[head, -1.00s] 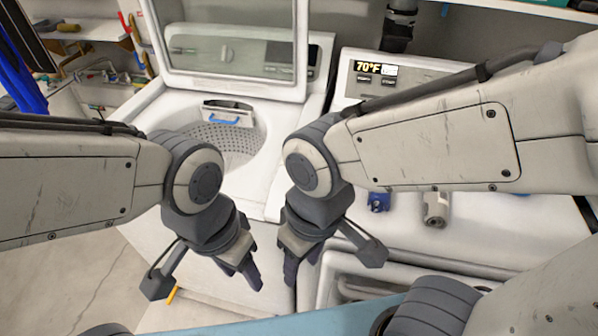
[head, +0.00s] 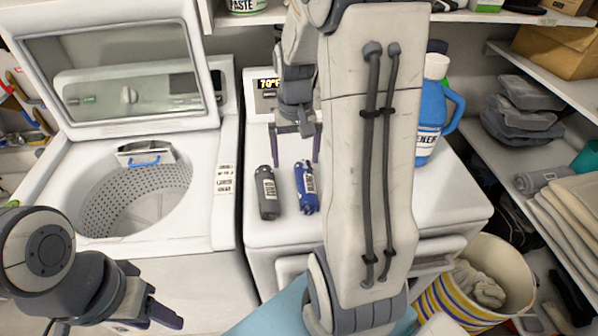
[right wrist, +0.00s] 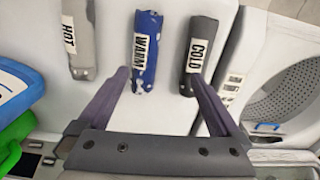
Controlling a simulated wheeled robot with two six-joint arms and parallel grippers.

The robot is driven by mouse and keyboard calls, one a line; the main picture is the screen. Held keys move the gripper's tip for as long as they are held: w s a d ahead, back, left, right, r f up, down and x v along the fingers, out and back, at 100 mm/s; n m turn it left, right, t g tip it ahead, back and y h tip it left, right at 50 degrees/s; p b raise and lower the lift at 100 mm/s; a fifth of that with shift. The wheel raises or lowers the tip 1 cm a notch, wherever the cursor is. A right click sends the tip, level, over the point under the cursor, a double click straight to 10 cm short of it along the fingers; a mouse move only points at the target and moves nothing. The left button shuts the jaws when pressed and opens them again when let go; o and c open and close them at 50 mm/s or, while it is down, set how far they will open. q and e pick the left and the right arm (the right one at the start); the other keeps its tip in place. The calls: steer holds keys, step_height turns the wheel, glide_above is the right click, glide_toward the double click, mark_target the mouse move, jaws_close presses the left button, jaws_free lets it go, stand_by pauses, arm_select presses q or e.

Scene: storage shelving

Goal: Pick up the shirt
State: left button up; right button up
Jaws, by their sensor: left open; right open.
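No single item is clearly a shirt. Rolled, labelled bundles lie on the white dryer top (head: 448,195). They are a dark grey one marked COLD (head: 267,192), a blue one marked WARM (head: 306,187) and a lighter grey one marked HOT (right wrist: 80,38), which my right arm hides in the head view. My right gripper (head: 296,160) is open and empty above the dryer, near the COLD and WARM bundles. In the right wrist view its fingers (right wrist: 158,75) point toward WARM and COLD. My left gripper (head: 155,316) is open and empty at lower left, in front of the washer.
The top-loading washer (head: 215,215) stands open at left. A blue detergent jug (head: 432,110) stands behind my right arm. A striped basket (head: 515,292) holds pale cloth (head: 478,284). Shelves at right carry grey folded cloth (head: 520,115) and a beige folded stack (head: 570,215).

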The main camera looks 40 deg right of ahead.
mark_target(306, 180)
steer(key=d, duration=0.2)
steer(key=d+m, duration=0.1)
steer(key=shift+s+f, duration=0.25)
steer(key=shift+f, duration=0.05)
step_height(306, 180, down, 4)
steer(key=shift+r+p, duration=0.1)
steer(key=shift+p, duration=0.2)
steer(key=shift+w+f+p, duration=0.15)
steer(key=shift+f+p, duration=0.65)
steer(key=shift+f, duration=2.25)
steer(key=shift+c, duration=0.3)
steer(key=c, duration=1.4)
steer(key=shift+c, duration=0.2)
